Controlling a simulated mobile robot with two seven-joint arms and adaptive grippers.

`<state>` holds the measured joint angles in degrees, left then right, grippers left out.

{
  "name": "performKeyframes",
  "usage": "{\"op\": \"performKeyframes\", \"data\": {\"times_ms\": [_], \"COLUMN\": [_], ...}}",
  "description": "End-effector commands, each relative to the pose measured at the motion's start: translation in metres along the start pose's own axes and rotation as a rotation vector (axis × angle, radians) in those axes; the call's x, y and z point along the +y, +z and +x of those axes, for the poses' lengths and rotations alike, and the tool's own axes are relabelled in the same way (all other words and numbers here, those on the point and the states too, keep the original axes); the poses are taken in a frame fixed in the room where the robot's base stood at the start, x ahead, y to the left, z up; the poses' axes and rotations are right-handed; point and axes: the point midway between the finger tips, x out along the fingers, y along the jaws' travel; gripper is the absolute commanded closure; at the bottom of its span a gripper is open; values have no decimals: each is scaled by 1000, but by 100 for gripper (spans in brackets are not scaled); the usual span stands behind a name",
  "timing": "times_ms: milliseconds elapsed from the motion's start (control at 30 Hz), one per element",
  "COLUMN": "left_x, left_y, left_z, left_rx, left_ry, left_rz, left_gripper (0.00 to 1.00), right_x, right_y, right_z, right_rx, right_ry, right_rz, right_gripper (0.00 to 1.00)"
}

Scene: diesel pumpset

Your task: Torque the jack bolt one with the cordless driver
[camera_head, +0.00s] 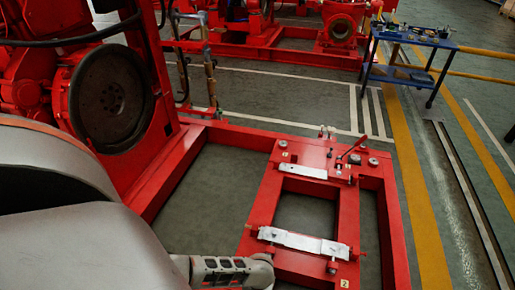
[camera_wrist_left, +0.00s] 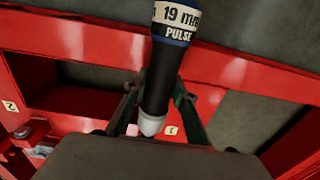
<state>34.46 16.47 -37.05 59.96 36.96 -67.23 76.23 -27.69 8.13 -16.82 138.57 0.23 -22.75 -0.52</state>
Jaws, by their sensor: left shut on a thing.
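The cordless driver (camera_wrist_left: 163,68) shows in the left wrist view as a dark cylinder with a white printed band and a pale rounded end. My left gripper (camera_wrist_left: 157,110) is shut on it, with one dark finger on each side. A small label "1" (camera_wrist_left: 171,131) on the red frame shows just beside the driver's pale end. I cannot tell whether the driver touches anything there. In the head view a small label (camera_head: 284,157) sits by a bolt (camera_head: 283,144) on the red frame; I cannot confirm this is jack bolt one. My right gripper is not in view.
The red base frame (camera_head: 262,190) carries two metal plates, one nearer (camera_head: 303,242) and one farther (camera_head: 302,171), plus a red-handled part (camera_head: 353,145). A large dark flywheel (camera_head: 110,98) stands at left. A blue table (camera_head: 413,38) with tools stands at the back right.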

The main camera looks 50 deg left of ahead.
Motion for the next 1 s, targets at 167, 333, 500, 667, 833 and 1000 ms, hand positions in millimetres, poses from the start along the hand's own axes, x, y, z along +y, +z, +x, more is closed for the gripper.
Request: {"op": "performKeyframes", "data": {"times_ms": [167, 333, 500, 667, 833, 1000], "left_x": [1, 1, 2, 2, 2, 1], "left_y": [-1, -2, -5, -9, -10, -10], "left_z": [-1, -1, -2, -2, -1, -1], "left_rx": [2, 2, 3, 2, 2, 2], "left_ry": [2, 2, 3, 3, 2, 2], "left_rz": [0, 0, 0, -1, 0, 0], "left_gripper": [100, 100, 100, 100, 100, 100], "right_x": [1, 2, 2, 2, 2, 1], "right_y": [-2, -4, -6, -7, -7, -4], "right_z": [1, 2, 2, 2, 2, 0], "right_rx": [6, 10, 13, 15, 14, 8], "right_ry": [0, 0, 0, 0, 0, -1], "right_rz": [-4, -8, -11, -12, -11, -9], "right_gripper": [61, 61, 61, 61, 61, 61]}}
